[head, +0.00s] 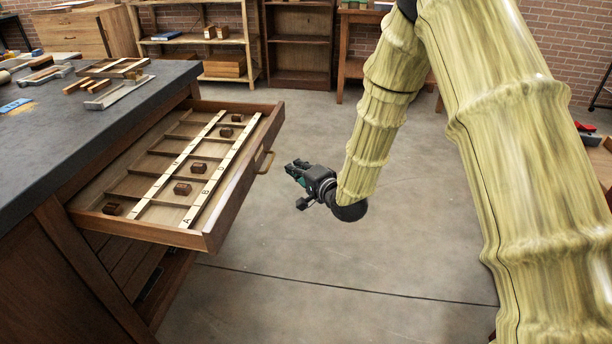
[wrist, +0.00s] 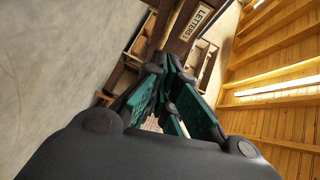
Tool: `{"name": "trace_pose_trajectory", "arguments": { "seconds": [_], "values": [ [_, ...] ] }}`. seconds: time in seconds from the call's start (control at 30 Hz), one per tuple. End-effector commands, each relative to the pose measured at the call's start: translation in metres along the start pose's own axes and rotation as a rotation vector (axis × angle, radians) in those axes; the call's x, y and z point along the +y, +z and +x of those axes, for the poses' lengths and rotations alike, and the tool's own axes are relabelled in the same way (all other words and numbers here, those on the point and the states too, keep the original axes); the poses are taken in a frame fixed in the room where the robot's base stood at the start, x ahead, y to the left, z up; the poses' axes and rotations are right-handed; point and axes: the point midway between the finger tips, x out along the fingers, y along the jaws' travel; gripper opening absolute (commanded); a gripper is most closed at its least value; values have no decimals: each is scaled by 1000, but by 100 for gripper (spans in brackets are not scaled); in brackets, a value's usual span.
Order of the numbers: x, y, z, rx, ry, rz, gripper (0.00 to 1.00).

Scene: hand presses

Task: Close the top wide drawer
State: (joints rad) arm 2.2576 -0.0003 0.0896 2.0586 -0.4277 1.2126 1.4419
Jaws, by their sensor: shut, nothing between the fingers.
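The top wide drawer (head: 232,189) is pulled well out of the dark-topped bench at the left of the head view. It is a wooden tray with dividers, pale lettered strips and several small dark blocks inside. A brass-coloured handle (head: 265,162) is on its front. My gripper (head: 292,169) is to the right of the drawer front, near the handle, with a small gap seen between them. It is shut and empty. In the wrist view, my dark fingers with teal pads (wrist: 168,72) point toward dark wood with a "LETTERS" label (wrist: 198,21).
The bench top (head: 40,125) holds wooden pieces, metal trays and a blue item. Shelves (head: 298,50) and a cabinet (head: 88,32) stand along the brick wall. Red-handled tools show at the far right edge.

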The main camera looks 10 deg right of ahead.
Motion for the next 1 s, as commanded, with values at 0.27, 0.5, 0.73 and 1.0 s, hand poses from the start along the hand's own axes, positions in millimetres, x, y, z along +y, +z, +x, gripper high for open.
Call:
{"name": "trace_pose_trajectory", "arguments": {
  "seconds": [0.27, 0.5, 0.73, 1.0],
  "values": [
    [1, 16, 28, -2, 0, -1, 0],
    [0, 26, 38, -1, 1, -1, 0],
    [0, 28, 41, 0, 0, 0, 0],
    [0, 28, 40, 1, 0, 1, 0]
  ]
}}
